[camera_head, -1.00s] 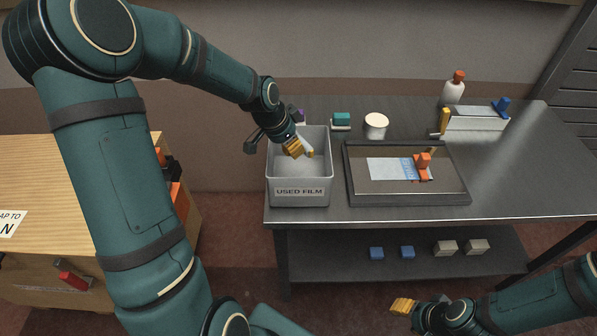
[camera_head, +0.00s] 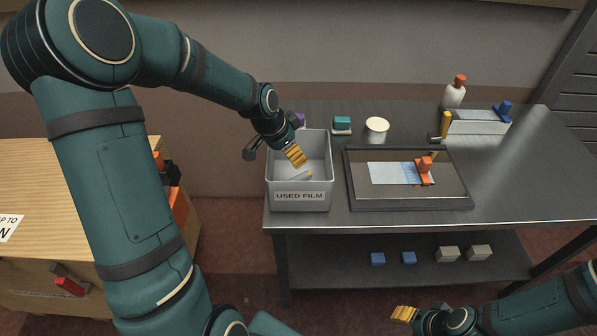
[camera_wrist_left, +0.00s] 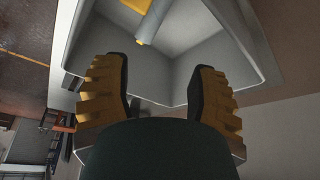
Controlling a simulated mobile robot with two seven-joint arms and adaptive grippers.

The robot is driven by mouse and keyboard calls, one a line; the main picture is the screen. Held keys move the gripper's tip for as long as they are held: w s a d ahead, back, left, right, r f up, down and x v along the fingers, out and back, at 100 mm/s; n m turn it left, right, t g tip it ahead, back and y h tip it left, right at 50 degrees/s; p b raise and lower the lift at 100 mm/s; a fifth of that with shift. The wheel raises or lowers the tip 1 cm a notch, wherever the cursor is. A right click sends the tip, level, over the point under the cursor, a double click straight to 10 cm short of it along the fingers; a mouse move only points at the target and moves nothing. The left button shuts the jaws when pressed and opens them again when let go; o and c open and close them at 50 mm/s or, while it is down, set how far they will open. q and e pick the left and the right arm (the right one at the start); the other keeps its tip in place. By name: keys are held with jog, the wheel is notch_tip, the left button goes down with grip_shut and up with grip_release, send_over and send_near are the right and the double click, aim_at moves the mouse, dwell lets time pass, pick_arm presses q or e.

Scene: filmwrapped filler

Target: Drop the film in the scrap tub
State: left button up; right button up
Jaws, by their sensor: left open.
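The scrap tub (camera_head: 300,197) is a grey open bin labelled "USED FILM" at the front left of the metal bench. A pale grey roll with a yellow end, which looks like the film (camera_head: 293,177), lies inside on the tub's floor. In the left wrist view the film (camera_wrist_left: 150,24) shows beyond the fingertips, apart from them. My left gripper (camera_head: 296,155) is over the tub's opening, fingers pointing down into it; in the left wrist view its jaws (camera_wrist_left: 160,92) are apart and empty. My right gripper (camera_head: 404,313) is low at the bottom right, its jaw gap unclear.
A dark framed tray (camera_head: 352,190) beside the tub holds a pale sheet (camera_head: 390,172) and an orange tool (camera_head: 424,170). A white pot (camera_head: 377,128), a teal block (camera_head: 342,123) and a bottle (camera_head: 455,93) stand behind. The bench's right side is clear.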

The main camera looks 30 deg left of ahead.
pick_arm(q)
jog(key=v, duration=1.1)
jog(key=shift+r, duration=0.1)
